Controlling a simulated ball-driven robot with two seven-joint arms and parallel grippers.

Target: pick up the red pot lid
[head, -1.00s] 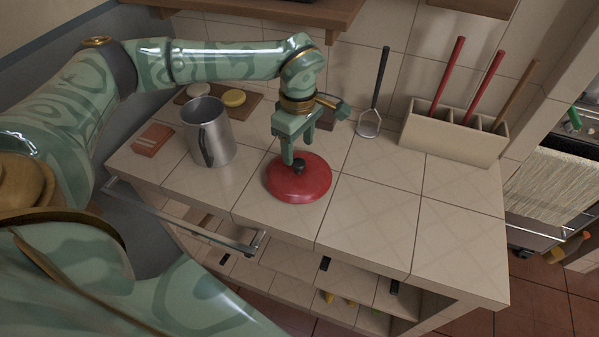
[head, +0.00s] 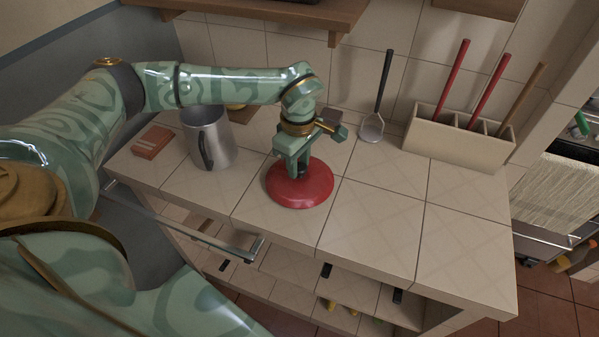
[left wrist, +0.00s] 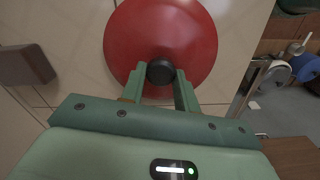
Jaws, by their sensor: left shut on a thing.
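The red pot lid (head: 301,191) lies on the tiled counter, domed side up; it also shows in the left wrist view (left wrist: 190,35). Its dark round knob (left wrist: 160,72) sits between the fingers of my left gripper (left wrist: 158,78). In the head view my left gripper (head: 297,168) comes down on the lid from above and is shut on the knob, hiding most of it. The lid appears to rest on the counter. My right gripper is not in view.
A metal mug (head: 208,140) and a reddish-brown box (head: 152,141) stand left of the lid. A utensil holder (head: 455,140) with several handles is at the back right, near a ladle (head: 373,125). The front right of the counter (head: 376,224) is clear.

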